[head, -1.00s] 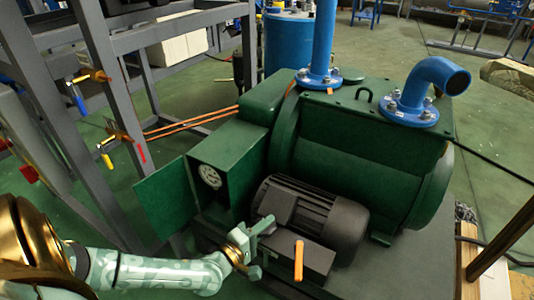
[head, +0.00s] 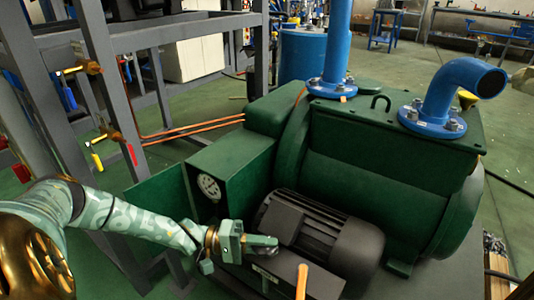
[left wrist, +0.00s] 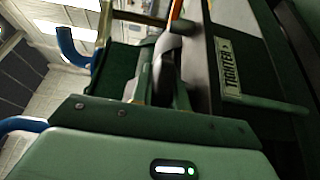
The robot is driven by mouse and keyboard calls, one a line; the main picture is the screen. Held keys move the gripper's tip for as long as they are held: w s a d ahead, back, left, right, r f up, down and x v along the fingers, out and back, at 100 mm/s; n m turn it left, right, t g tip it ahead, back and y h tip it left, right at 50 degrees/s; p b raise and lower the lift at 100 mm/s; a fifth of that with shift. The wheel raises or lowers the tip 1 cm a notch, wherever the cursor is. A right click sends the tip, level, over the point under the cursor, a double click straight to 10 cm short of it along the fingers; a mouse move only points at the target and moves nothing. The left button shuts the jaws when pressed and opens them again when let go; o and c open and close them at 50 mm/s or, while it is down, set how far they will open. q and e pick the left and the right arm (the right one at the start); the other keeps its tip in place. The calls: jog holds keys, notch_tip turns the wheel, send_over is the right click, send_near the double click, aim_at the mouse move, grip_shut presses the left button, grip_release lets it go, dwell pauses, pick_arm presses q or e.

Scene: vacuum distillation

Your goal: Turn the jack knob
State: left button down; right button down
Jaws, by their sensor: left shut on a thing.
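My left gripper (head: 268,243) is at the left end of the black motor, just above a dark box-like base with a small label. Its jaws are shut on a small dark part, which I take to be the jack knob (left wrist: 166,52). In the left wrist view, the dark knob shows between the fingers, beside a plate that reads "TIGHTEN" (left wrist: 228,62). In the head view the fingers hide most of the knob. How far it is turned cannot be seen. My right gripper is not in view.
The black ribbed motor (head: 320,235) is close right of the gripper, with an orange handle (head: 301,281) in front. The green pump (head: 385,165) with blue pipes stands behind. A green box with a gauge (head: 208,187) and a grey frame (head: 115,110) are at the left.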

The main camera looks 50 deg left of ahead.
pick_arm(q)
jog(key=shift+f+m+g+h, duration=0.15)
jog(key=shift+m+g+h, duration=0.35)
jog(key=shift+g, duration=0.1)
jog(key=c, duration=1.4)
grip_release()
jog(key=shift+o, duration=0.2)
